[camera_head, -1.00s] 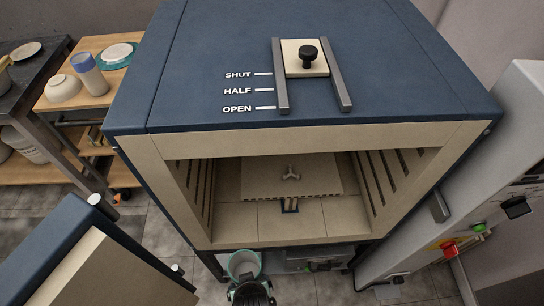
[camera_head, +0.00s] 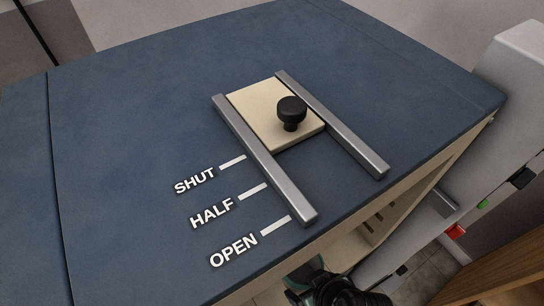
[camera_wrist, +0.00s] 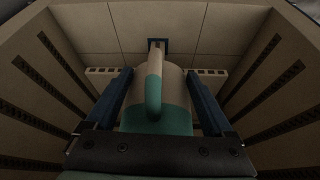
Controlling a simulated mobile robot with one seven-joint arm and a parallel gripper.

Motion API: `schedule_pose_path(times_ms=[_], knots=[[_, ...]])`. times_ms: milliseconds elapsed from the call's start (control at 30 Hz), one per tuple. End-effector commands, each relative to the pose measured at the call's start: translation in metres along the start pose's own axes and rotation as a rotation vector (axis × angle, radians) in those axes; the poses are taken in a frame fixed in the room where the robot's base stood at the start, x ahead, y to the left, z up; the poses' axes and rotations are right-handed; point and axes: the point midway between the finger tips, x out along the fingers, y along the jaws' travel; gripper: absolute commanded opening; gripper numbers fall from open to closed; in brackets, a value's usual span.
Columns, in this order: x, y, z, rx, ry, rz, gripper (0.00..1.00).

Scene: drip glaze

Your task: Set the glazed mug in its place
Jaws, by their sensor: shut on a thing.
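The mug (camera_wrist: 172,85) is in the wrist view, cream above and teal below, with its handle (camera_wrist: 154,85) facing the camera. My gripper (camera_wrist: 158,98) has its blue fingers on both sides of the mug and is shut on it. Slotted side walls flank it in that view, and the kiln (camera_head: 140,110) interior lies around and beyond it. The mug's base and what is under it are hidden.
On the kiln's blue top, a cream damper plate (camera_head: 258,118) with a black knob (camera_head: 291,110) sits between two metal rails, its lower edge near the SHUT mark. A grey control cabinet (camera_head: 470,140) stands close on the right. A blue fitting (camera_wrist: 158,44) shows beyond the handle.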

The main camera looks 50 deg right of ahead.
Motion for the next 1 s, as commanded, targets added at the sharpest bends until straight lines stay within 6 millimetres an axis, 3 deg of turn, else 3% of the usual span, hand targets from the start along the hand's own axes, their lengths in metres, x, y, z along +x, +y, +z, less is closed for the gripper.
schedule_pose_path(times_ms=[33,300,500,667,1000], knots=[[0.002,0.002,-0.017,-0.002,0.006,0.003,0.0],[0.03,0.001,-0.081,-0.003,0.002,0.004,0.0],[0.047,0.0,-0.116,-0.001,0.003,0.003,0.0],[0.053,0.0,-0.125,0.001,0.0,0.002,0.0],[0.085,-0.001,-0.111,0.001,0.0,0.002,0.0]])
